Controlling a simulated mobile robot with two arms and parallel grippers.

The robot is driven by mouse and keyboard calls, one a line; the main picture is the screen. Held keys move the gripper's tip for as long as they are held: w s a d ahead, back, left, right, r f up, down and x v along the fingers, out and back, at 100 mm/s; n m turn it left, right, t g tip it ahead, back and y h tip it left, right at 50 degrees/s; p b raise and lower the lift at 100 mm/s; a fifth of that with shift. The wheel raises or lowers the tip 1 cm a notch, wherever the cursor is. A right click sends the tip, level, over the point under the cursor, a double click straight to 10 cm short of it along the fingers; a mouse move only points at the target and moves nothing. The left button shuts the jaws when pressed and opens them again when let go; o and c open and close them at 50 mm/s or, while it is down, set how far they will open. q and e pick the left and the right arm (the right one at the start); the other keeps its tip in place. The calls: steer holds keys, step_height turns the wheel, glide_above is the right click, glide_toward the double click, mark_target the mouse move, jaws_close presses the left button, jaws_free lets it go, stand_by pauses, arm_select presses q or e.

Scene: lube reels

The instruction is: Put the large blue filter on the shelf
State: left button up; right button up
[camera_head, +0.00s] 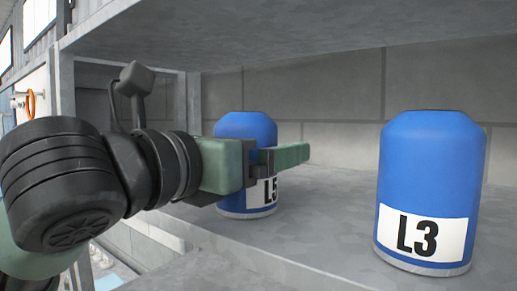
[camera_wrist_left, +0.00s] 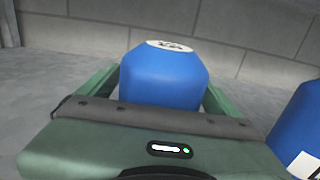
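A large blue filter (camera_head: 245,128) with a white label, partly hidden and seeming to read L5, stands upright on the shelf (camera_head: 330,235). My left gripper (camera_head: 283,156) is at this filter, with one finger across its near side. In the left wrist view the same filter (camera_wrist_left: 163,78) stands between the two green fingers, one on each side. I cannot tell whether the fingers press on it or stand slightly apart. The far finger is hidden in the head view. My right gripper is not in view.
Another blue filter (camera_head: 431,190), labelled L3, stands upright on the shelf to the right, and it also shows at the right edge of the wrist view (camera_wrist_left: 300,125). A grey shelf board (camera_head: 290,35) is overhead. A block wall (camera_head: 335,105) closes the back.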

arm_select(q)
steer(key=shift+a+r, duration=0.15)
steer(key=shift+s+a, duration=0.1)
steer(key=shift+s, duration=0.05)
steer(key=b+v, duration=0.4)
steer(key=v, duration=0.7)
steer(key=shift+s+b, duration=0.3)
steer(key=shift+b, duration=0.1)
steer(key=shift+a, duration=0.15)
